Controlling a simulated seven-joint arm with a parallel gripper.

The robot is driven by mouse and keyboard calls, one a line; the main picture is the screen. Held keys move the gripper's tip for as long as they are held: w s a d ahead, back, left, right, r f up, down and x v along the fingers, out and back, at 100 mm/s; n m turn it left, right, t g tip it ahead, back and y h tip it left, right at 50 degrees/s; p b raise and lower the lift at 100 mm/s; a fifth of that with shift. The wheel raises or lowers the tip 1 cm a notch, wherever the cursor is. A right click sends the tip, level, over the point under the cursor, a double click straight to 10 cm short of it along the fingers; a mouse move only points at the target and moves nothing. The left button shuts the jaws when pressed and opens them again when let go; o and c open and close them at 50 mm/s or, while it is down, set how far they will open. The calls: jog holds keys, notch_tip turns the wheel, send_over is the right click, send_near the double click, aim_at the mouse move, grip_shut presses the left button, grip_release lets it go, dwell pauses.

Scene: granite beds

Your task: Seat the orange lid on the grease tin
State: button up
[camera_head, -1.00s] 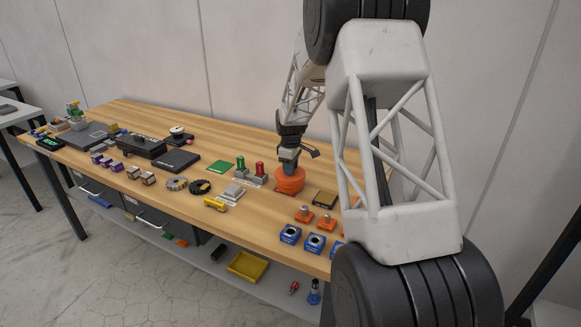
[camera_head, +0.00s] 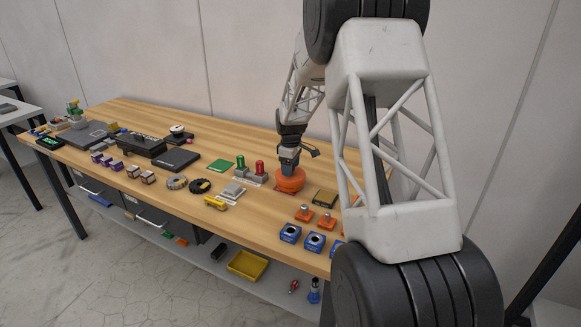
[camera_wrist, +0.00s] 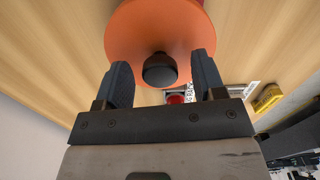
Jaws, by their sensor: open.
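My gripper (camera_head: 289,168) is directly over the lid in the head view. In the wrist view my gripper (camera_wrist: 163,75) is open, with one finger on each side of the knob and a visible gap to both. I cannot make out the grease tin apart from the orange shape; whatever lies under the lid is hidden.
Left of the lid stand a green post (camera_head: 241,163) and a red post (camera_head: 260,167). Right of it lie a dark square plate (camera_head: 325,197), orange pieces (camera_head: 304,213) and blue blocks (camera_head: 290,233). A yellow piece (camera_head: 216,204) lies front left. Bare wood lies in front.

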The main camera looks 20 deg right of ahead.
jog(key=shift+r, duration=0.15)
jog(key=shift+r, duration=3.75)
